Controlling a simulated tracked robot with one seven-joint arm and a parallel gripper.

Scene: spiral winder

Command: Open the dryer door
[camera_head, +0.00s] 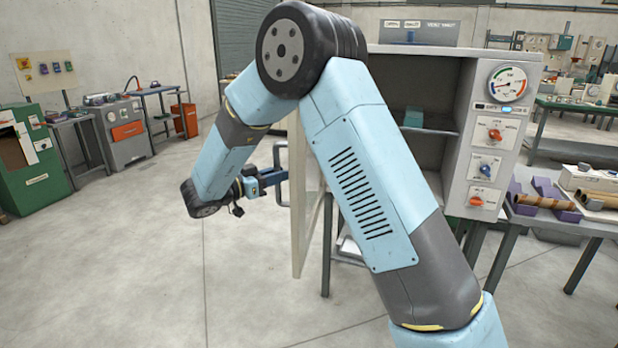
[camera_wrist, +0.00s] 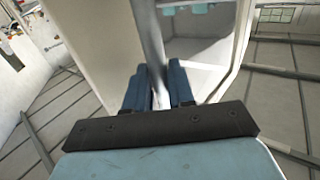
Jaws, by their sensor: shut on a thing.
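The dryer is the grey cabinet (camera_head: 480,150) with a gauge and knobs on its front panel. Its door (camera_head: 299,200) stands swung open to the left, seen nearly edge-on, partly behind my arm. A dark bar handle (camera_head: 281,172) sticks out from the door's left face. My gripper (camera_head: 272,182) is at the handle, its fingers shut on it. In the wrist view my gripper's two blue fingers (camera_wrist: 158,86) close around the grey handle bar (camera_wrist: 150,45), with the pale door behind. The dryer's inside shows a shelf (camera_head: 425,129) with a teal item on it.
A table with brown tubes (camera_head: 575,202) stands to the right of the dryer. A green machine (camera_head: 30,160) and workbenches line the left wall. The floor (camera_head: 150,260) left of the door is clear.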

